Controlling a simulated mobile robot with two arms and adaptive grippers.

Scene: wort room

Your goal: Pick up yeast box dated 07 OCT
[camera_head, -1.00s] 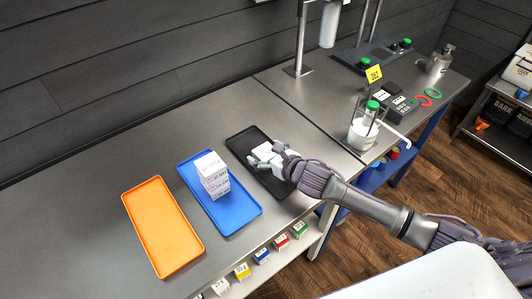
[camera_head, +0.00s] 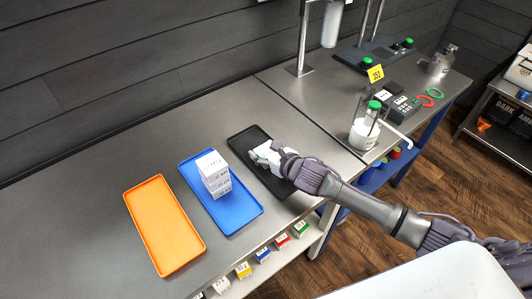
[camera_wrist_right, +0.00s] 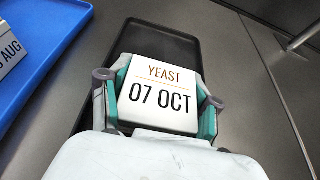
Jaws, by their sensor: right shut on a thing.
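A white yeast box (camera_wrist_right: 160,84) marked "YEAST 07 OCT" fills the middle of the right wrist view. My right gripper (camera_wrist_right: 158,100) is shut on it, one finger along each side. In the head view my right gripper (camera_head: 268,155) is over the black tray (camera_head: 240,139), and its fingers mostly hide the box there. I cannot tell whether the box touches the tray. The black tray (camera_wrist_right: 178,33) also shows behind the box in the right wrist view. A stack of white boxes (camera_head: 214,174) stands on the blue tray (camera_head: 236,221). My left gripper is not in view.
An orange tray (camera_head: 163,225) lies left of the blue one. In the right wrist view, a box marked "AUG" (camera_wrist_right: 8,50) sits on the blue tray (camera_wrist_right: 45,25). A beaker with a green-capped bottle (camera_head: 364,134) stands right of the black tray. Coloured boxes sit below the tabletop.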

